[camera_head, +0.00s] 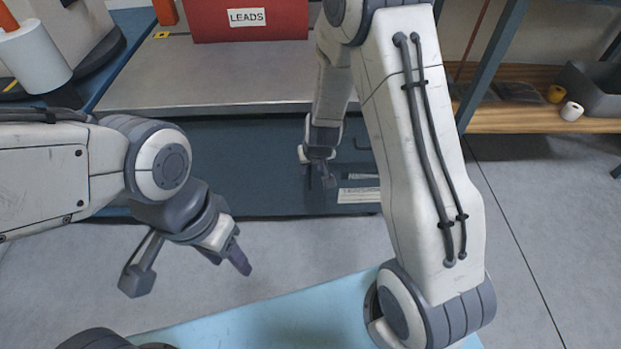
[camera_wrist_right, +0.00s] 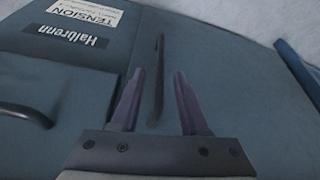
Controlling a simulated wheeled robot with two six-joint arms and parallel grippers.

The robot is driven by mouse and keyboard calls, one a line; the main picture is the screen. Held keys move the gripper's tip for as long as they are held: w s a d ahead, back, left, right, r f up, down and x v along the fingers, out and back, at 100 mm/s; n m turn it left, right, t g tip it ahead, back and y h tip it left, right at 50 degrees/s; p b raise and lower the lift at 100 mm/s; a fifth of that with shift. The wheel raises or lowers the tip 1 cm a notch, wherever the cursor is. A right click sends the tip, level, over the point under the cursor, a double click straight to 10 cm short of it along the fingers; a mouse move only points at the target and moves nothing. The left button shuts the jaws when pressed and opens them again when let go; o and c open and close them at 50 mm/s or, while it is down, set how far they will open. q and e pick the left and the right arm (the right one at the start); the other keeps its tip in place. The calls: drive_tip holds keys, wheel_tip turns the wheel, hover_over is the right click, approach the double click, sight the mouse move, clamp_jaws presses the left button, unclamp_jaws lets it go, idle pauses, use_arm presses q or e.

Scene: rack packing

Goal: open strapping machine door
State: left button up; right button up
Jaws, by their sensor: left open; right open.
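The strapping machine has a blue-grey front panel (camera_head: 240,165) below a grey worktop (camera_head: 220,80). My right gripper (camera_head: 319,183) is in front of this panel, open. In the right wrist view its two purple fingers (camera_wrist_right: 157,103) stand either side of a slim dark upright bar (camera_wrist_right: 159,75) that looks like a handle; I cannot tell whether they touch it. A second dark handle (camera_wrist_right: 25,114) is at the left of that view. No door gap shows. My left gripper (camera_head: 228,262) is open and empty over the floor, away from the machine.
A wooden shelf (camera_head: 520,118) with a grey bin (camera_head: 594,88) stands at right. A light blue surface (camera_head: 290,318) is in front. The grey floor (camera_head: 290,252) between is clear.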

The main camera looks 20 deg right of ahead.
sight(311, 171)
drive_tip(key=b+x, duration=0.2)
drive_tip(key=x, duration=0.3)
clamp_jaws()
idle(1.4)
